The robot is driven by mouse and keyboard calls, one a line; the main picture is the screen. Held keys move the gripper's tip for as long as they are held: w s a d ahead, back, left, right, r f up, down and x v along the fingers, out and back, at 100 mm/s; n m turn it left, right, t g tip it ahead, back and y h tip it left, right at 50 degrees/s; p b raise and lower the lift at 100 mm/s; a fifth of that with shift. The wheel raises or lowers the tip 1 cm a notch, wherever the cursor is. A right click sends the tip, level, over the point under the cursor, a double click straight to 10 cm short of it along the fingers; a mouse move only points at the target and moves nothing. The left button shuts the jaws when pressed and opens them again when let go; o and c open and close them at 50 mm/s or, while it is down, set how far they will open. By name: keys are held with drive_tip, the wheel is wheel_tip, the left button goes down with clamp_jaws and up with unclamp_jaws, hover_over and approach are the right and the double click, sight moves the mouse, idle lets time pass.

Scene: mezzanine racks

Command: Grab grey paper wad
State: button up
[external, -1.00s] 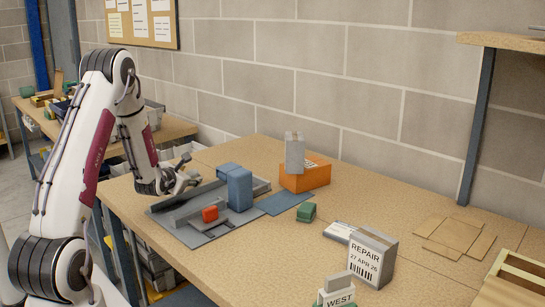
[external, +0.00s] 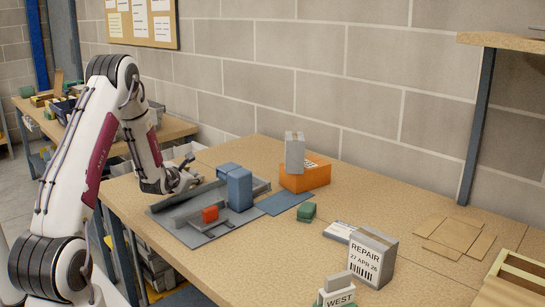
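I cannot make out a grey paper wad in the external view; it may be hidden by my gripper or by the grey tray walls. My gripper (external: 190,181) is at the left end of the low grey tray (external: 165,208) on the workbench, close above its rim. The fingers are small and dark here, so I cannot tell whether they are open or shut, or whether they hold anything.
Behind are an orange bin (external: 305,178) with a grey box. A green block (external: 307,211) and a REPAIR box (external: 371,259) stand further right.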

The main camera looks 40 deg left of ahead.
sight(192, 173)
drive_tip(key=shift+r, duration=0.15)
idle(0.3)
drive_tip(key=shift+r, duration=4.85)
